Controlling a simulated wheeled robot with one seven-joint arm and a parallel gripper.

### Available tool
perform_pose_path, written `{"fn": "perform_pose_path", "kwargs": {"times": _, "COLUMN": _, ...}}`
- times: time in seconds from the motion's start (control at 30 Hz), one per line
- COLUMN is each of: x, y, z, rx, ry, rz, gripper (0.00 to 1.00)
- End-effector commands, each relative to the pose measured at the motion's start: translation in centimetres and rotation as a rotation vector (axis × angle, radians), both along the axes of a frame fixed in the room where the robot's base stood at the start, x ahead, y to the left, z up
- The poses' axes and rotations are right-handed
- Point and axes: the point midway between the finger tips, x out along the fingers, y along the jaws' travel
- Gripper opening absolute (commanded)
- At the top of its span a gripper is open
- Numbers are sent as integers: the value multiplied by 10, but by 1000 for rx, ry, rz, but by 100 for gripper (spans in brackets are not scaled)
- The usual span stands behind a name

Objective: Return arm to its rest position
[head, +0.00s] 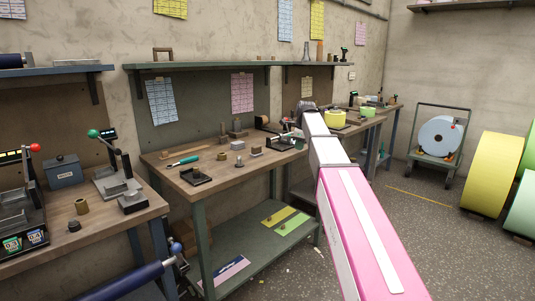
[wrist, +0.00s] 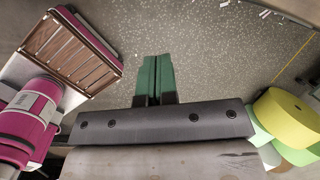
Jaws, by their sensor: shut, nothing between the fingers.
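My arm (head: 345,185), pink and white, stretches from the lower right of the head view up toward the middle, in front of the workbenches. Its far end is small there, and I cannot make out the fingers. In the wrist view my gripper (wrist: 155,78) shows two green fingers side by side, pressed together with nothing between them. They are over the grey speckled floor (wrist: 200,50), apart from the objects around.
A wooden workbench (head: 225,172) with small tools stands left of my arm. A blue-white roll (head: 440,135) sits on a cart; a large yellow roll (head: 490,175) stands at right. Floor between is clear.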

Motion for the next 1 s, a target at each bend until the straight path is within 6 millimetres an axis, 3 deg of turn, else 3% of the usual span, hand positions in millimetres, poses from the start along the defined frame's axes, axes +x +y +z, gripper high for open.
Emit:
{"fn": "perform_pose_path", "kwargs": {"times": 0.03, "x": -18, "y": -3, "z": -28, "rx": -21, "ry": 8, "rz": 74, "gripper": 0}}
{"fn": "perform_pose_path", "kwargs": {"times": 0.1, "x": -35, "y": -7, "z": -60, "rx": -52, "ry": 12, "rz": 194, "gripper": 0}}
{"fn": "perform_pose_path", "kwargs": {"times": 0.5, "x": -148, "y": -25, "z": -218, "rx": -192, "ry": 40, "rz": 895, "gripper": 0}}
{"fn": "perform_pose_path", "kwargs": {"times": 0.8, "x": -250, "y": -36, "z": -307, "rx": -254, "ry": 60, "rz": 1434, "gripper": 0}}
{"fn": "perform_pose_path", "kwargs": {"times": 1.0, "x": -309, "y": -42, "z": -346, "rx": -271, "ry": 62, "rz": 1745, "gripper": 0}}
